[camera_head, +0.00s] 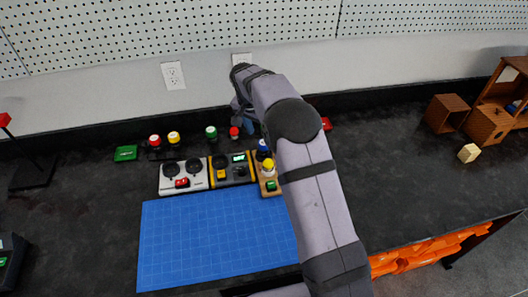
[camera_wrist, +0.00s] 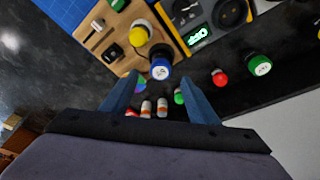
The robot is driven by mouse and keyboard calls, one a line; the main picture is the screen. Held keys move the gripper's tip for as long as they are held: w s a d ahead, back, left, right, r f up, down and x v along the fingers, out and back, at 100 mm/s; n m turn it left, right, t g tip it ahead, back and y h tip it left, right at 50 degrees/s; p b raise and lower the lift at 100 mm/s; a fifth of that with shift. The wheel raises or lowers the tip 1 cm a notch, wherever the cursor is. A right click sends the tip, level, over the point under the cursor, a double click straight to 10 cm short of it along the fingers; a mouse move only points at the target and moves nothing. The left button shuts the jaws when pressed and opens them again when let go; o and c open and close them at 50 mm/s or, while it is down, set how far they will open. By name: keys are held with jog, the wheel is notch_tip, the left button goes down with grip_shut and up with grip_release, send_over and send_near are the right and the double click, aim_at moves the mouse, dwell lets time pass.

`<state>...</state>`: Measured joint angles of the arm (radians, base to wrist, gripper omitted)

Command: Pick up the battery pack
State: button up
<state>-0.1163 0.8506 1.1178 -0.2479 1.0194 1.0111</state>
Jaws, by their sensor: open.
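In the wrist view, two small orange-and-white cylinders (camera_wrist: 154,108) that look like the battery pack's cells lie between my fingers, near the gripper's base. The lower part of them is hidden by my gripper, and I cannot make out a case around them. My gripper (camera_wrist: 160,85) is open, with its two blue fingers spread on either side and nothing clamped. In the head view my gripper (camera_head: 243,118) is at the back of the bench near the wall, largely covered by my arm; the cylinders do not show there.
A wooden board (camera_wrist: 100,32) with a yellow-capped and a blue-capped part (camera_wrist: 160,68) is close to the fingertips. A yellow-framed meter (camera_head: 232,170), a white device (camera_head: 183,178), a green-capped jar (camera_head: 211,133) and a red-capped jar (camera_head: 233,133) stand nearby. A blue mat (camera_head: 210,240) lies clear in front.

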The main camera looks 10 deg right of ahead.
jog(key=shift+p+x, duration=1.9)
jog(key=shift+x, duration=1.8)
jog(key=shift+w, duration=0.1)
jog(key=c, duration=1.2)
